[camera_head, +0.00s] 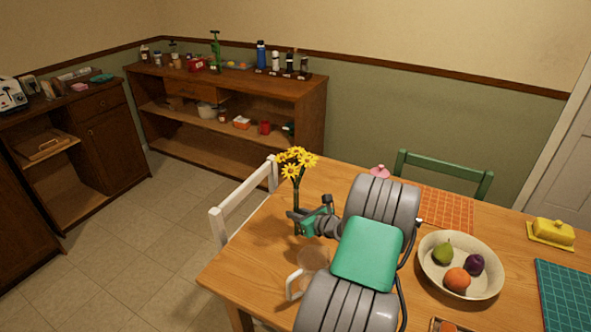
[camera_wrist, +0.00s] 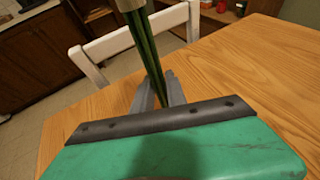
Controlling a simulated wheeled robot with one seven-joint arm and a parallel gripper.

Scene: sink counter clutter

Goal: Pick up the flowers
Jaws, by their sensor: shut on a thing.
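The yellow flowers (camera_head: 294,163) stand upright on green stems near the table's far left edge, in the head view. My gripper (camera_head: 297,215) is around the stems below the blooms and is shut on them. In the wrist view the green stems (camera_wrist: 146,50) run down between my gripper's fingers (camera_wrist: 158,95), with a pale band around them at the top. The blooms are out of the wrist view. I cannot tell whether the stem ends touch the table.
A clear glass pitcher (camera_head: 312,262) stands beside my arm on the wooden table (camera_head: 250,262). A bowl (camera_head: 495,282) of fruit is to the right, with a yellow butter dish (camera_head: 552,232) beyond. A white chair (camera_head: 243,203) stands close behind the flowers.

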